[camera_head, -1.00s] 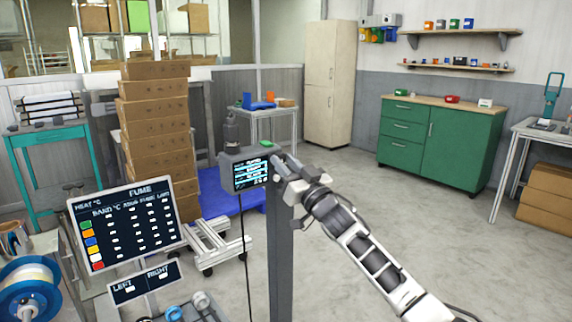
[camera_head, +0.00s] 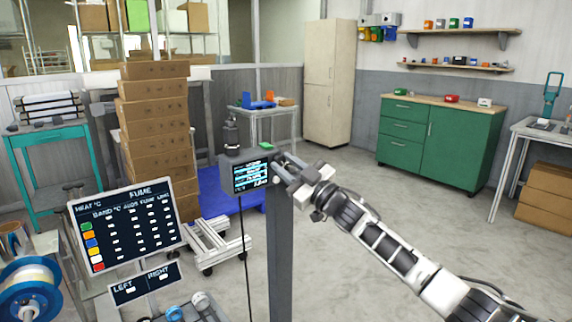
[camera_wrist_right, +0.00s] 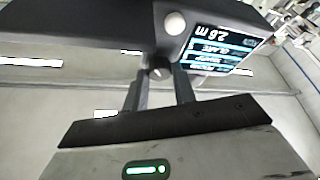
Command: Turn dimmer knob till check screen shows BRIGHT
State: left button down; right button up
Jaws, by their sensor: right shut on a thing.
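A grey box with a lit screen (camera_head: 251,176) sits on top of a grey post (camera_head: 281,255) in the middle of the head view. The screen (camera_wrist_right: 222,50) shows upside down in the right wrist view, with "2.6 m" and "GLARE" lines; I cannot read BRIGHT on it. My right gripper (camera_head: 284,165) is at the box's right side, its fingers shut on a small dimmer knob (camera_wrist_right: 158,73) on the box's underside or side face. The knob is mostly hidden by the fingers. A pale round button (camera_wrist_right: 175,23) is beside the screen. My left gripper is out of view.
A FUME chart board (camera_head: 126,226) and a LEFT/RIGHT panel (camera_head: 145,284) stand at the lower left. The floor between the post and the green cabinet (camera_head: 436,145) is clear.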

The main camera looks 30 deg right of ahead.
jog(key=shift+d+n+g+y+p, duration=0.1)
jog(key=shift+n+g+y+p, duration=0.25)
jog(key=shift+n, duration=0.9)
jog(key=shift+n+g+y+p, duration=0.1)
jog(key=shift+n+g+y, duration=0.35)
jog(key=shift+n, duration=0.8)
jog(key=shift+y, duration=0.3)
jog(key=o, duration=1)
jog(key=b+v, duration=0.2)
jog(key=v, duration=1.4)
